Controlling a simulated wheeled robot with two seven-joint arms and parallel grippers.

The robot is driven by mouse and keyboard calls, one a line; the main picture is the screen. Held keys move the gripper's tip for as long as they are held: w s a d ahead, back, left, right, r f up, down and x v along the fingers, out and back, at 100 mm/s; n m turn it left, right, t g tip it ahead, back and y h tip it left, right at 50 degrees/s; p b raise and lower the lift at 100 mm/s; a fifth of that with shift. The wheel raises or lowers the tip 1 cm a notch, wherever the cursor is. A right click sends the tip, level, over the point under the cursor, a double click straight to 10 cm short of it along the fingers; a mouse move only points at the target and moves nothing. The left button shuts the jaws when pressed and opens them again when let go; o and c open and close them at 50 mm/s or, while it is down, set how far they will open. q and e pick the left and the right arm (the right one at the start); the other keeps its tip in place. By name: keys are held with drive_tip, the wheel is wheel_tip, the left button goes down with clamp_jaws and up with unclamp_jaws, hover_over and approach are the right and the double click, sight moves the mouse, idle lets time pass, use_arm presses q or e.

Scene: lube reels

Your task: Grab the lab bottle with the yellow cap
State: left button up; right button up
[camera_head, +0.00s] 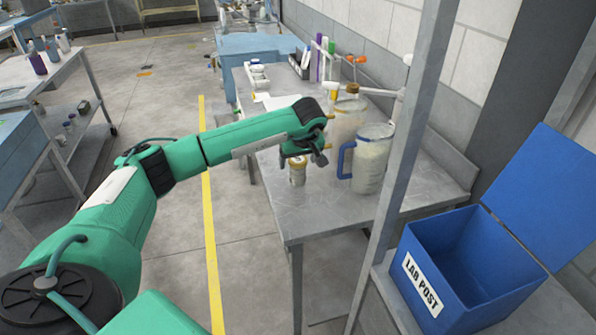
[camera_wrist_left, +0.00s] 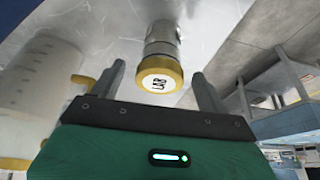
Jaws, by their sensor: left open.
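The lab bottle with the yellow cap (camera_head: 297,171) stands upright on the grey table (camera_head: 300,217) in the head view. In the left wrist view its yellow cap (camera_wrist_left: 160,77), marked LAB, faces the camera, and its grey body extends beyond. My left gripper (camera_head: 304,152) is just above the bottle in the head view. In the left wrist view the open left gripper (camera_wrist_left: 157,80) has one finger on each side of the cap, with gaps on both sides. My right gripper is not in view.
A clear jug with a blue handle (camera_head: 370,158) stands close to the right of the bottle. A large container with a brown cap (camera_head: 347,115) is behind. A grey post (camera_head: 410,120) and an open blue LAB POST box (camera_head: 470,270) are at right.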

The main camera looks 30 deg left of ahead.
use_arm(q)
drive_tip(key=x, duration=0.3)
drive_tip(key=shift+w+a+f+p, duration=0.15)
drive_tip(key=shift+f+p, duration=0.1)
drive_tip(key=shift+p, duration=0.15)
drive_tip(key=c, duration=1.1)
drive_tip(key=shift+r, duration=0.15)
